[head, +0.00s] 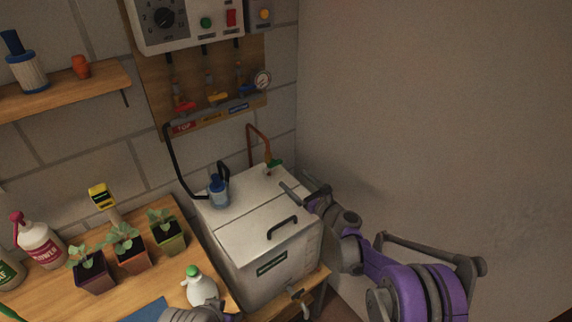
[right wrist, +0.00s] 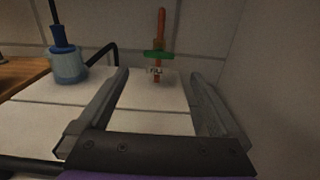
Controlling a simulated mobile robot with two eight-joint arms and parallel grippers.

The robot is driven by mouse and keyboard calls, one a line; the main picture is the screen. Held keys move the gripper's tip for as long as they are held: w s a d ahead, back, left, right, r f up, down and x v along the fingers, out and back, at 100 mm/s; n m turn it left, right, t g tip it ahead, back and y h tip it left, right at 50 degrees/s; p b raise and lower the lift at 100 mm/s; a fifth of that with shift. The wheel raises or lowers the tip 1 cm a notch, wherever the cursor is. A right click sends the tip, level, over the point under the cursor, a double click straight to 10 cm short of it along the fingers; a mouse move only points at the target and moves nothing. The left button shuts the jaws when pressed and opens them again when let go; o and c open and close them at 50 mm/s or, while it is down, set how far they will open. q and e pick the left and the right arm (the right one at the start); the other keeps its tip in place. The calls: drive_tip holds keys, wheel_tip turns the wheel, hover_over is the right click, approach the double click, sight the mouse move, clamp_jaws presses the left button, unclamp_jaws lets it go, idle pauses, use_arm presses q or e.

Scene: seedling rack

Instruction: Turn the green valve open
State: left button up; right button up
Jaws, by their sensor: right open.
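The green valve (head: 274,163) is a small green handle on a copper pipe (head: 258,137) at the back right of the white tank lid. In the right wrist view the green valve (right wrist: 158,55) is upright on its pipe, ahead of the gap between my fingers. My right gripper (head: 293,181) is over the right part of the lid, in front of the valve and apart from it. It is open and empty; its two fingers (right wrist: 160,82) show wide apart in the wrist view. My left gripper's jaws do not show.
The white tank (head: 262,250) has a black handle and a blue-capped fitting (head: 218,190) with a black hose. A plain wall stands close on the right.

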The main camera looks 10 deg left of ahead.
sight(277, 164)
drive_tip(key=p+x, duration=0.2)
drive_tip(key=x, duration=0.7)
drive_tip(key=shift+s+r, duration=0.1)
drive_tip(key=shift+x, duration=0.8)
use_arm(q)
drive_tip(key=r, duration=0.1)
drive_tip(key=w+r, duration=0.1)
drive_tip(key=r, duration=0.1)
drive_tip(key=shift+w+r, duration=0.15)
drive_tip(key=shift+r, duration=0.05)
use_arm(e)
drive_tip(key=shift+c, duration=0.2)
drive_tip(key=c, duration=1.3)
drive_tip(key=shift+o, duration=0.2)
